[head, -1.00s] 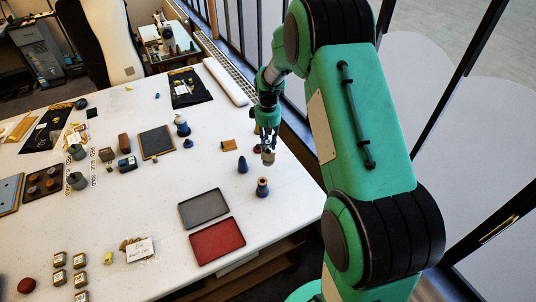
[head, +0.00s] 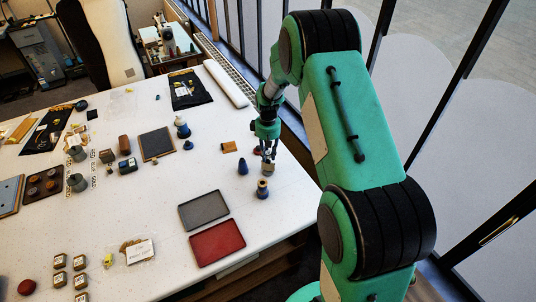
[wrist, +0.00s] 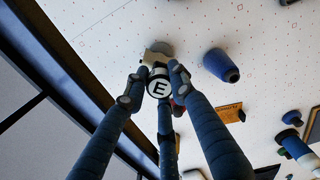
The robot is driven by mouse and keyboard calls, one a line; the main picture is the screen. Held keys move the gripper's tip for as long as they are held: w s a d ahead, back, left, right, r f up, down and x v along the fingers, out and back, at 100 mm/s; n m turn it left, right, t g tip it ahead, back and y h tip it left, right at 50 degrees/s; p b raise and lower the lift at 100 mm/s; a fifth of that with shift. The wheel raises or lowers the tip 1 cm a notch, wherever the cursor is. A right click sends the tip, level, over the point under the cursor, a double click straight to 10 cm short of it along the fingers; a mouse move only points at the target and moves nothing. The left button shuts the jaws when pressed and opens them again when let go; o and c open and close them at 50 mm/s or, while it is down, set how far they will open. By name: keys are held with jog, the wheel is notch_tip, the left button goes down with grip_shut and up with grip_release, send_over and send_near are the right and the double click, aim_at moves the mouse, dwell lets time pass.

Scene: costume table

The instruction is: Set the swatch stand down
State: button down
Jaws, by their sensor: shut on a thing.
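My gripper (head: 268,161) points down over the right part of the white table, with its fingers closed on the small, pale tan swatch stand (head: 267,170). A grey shadow lies close beside the stand on the table. The fingers hide part of it, and I cannot tell whether its base touches the table.
A dark blue cone (head: 242,168) stands left of my gripper, and a blue and tan peg (head: 262,189) stands just in front. An orange card (head: 229,147) lies behind left. Grey (head: 203,210) and red (head: 217,242) trays lie in front left. The table's right edge is near.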

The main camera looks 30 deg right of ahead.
jog(key=shift+f, duration=0.15)
jog(key=c, duration=1.4)
grip_release()
jog(key=shift+c, duration=0.2)
notch_tip(320, 180, up, 12)
jog(key=shift+r, duration=0.2)
jog(key=shift+w+r, duration=0.1)
